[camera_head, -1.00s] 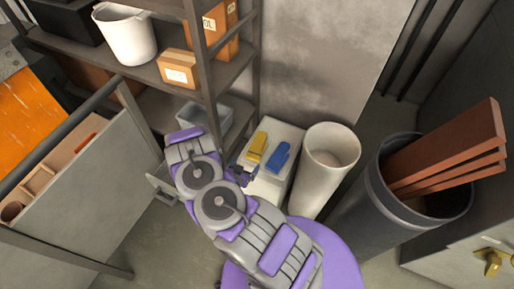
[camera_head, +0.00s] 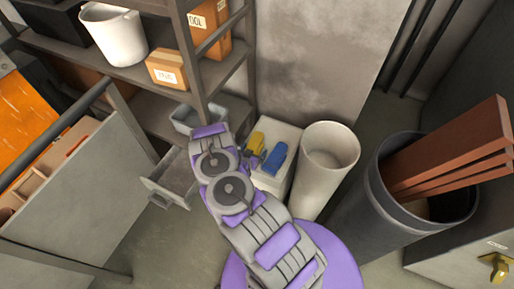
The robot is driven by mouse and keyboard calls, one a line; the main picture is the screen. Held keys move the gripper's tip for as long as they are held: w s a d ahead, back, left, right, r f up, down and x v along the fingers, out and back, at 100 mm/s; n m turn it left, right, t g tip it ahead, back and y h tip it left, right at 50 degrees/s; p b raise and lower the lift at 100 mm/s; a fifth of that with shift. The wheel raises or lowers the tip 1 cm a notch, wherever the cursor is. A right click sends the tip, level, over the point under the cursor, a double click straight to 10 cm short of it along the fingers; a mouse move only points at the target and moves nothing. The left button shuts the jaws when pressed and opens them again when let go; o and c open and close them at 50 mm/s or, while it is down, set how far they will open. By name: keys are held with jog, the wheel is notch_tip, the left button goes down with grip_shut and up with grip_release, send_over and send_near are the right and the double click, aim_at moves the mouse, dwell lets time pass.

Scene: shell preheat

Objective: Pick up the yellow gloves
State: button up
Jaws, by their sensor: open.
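The yellow gloves (camera_head: 256,142) lie on top of a white box-shaped stand (camera_head: 268,183), near its back left corner. The blue gloves (camera_head: 275,158) lie just to their right on the same top. My gripper (camera_head: 248,161) is beside the stand's left edge, close to the near end of the yellow gloves. It is open and appears empty. My arm hides part of it and part of the stand's left side. I cannot tell whether the fingers touch the gloves.
A tall white bin (camera_head: 327,170) stands right of the stand. A dark barrel (camera_head: 390,215) with brown planks (camera_head: 450,150) is farther right. A metal shelf (camera_head: 215,70) with boxes rises behind on the left. An open grey drawer (camera_head: 172,180) sits left of my arm.

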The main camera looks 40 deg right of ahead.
jog(key=shift+w+d+f, duration=0.2)
jog(key=shift+w+d, duration=0.05)
jog(key=shift+a+r, duration=0.3)
jog(key=shift+a, duration=0.55)
jog(key=shift+c, duration=0.8)
jog(key=shift+d+f, duration=0.2)
jog(key=shift+d, duration=0.6)
jog(key=c, duration=0.5)
jog(key=shift+c, duration=0.6)
jog(key=shift+a, duration=0.2)
jog(key=shift+c, duration=1.4)
jog(key=shift+a+r, duration=0.1)
jog(key=shift+a, duration=0.25)
